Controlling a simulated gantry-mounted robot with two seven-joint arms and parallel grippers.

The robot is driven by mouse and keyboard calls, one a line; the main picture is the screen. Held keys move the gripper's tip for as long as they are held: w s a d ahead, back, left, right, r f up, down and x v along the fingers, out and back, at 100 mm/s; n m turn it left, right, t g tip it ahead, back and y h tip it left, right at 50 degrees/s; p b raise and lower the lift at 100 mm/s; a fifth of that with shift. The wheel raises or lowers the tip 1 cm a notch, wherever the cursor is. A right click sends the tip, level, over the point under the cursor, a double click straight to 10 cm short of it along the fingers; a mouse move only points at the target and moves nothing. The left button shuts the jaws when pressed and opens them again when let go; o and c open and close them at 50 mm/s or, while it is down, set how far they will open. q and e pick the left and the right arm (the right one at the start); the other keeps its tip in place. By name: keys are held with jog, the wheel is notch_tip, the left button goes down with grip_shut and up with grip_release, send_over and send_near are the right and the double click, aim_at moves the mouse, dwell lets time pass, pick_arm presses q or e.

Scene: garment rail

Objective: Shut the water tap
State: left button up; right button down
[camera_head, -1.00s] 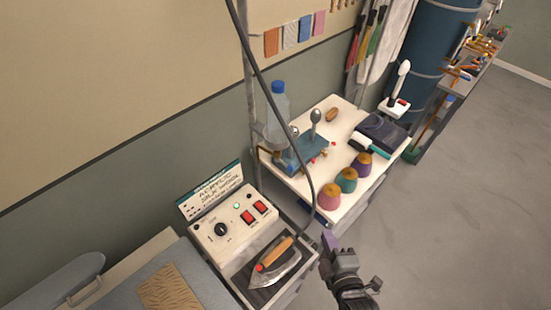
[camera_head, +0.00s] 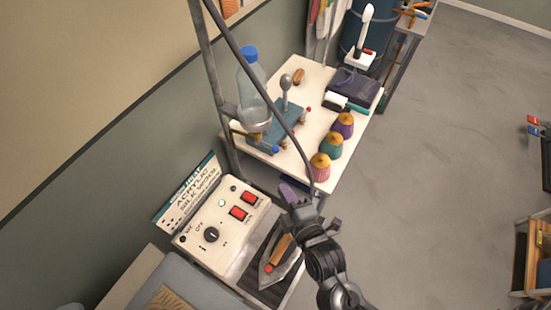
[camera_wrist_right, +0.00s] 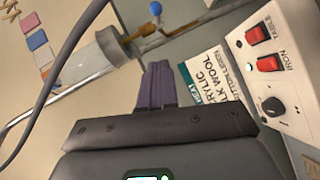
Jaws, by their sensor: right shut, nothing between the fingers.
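The water tap (camera_head: 243,133) is a small brass valve with a blue-ended handle (camera_head: 275,150), below the clear water bottle (camera_head: 253,90) on the metal post. In the right wrist view the brass tap (camera_wrist_right: 150,45) and its blue ball (camera_wrist_right: 155,8) show at the top, beyond my fingertips. My right gripper (camera_head: 288,192) has purple fingers, shut and empty, in front of the white table's near edge and apart from the tap. The fingers (camera_wrist_right: 158,72) also show together in the right wrist view. My left gripper is not in view.
A dark hose (camera_head: 262,88) hangs between the bottle and my right gripper. An iron (camera_head: 280,262) rests beside the control box (camera_head: 222,225) with red switches. The white table (camera_head: 300,130) holds several thread cones, a brush and a blue stand.

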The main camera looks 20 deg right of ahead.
send_near(267, 145)
jog(key=a, duration=0.3)
jog(key=shift+w+d+f+p, duration=0.2)
jog(key=shift+w+d+p, duration=0.05)
jog(key=shift+w+d, duration=0.35)
jog(key=shift+w+d+f+p, duration=0.2)
jog(key=shift+w+d+f, duration=0.05)
jog(key=shift+w+d, duration=0.3)
jog(key=shift+w+d+f+p, duration=0.25)
jog(key=shift+w+d, duration=0.2)
jog(key=shift+w, duration=0.15)
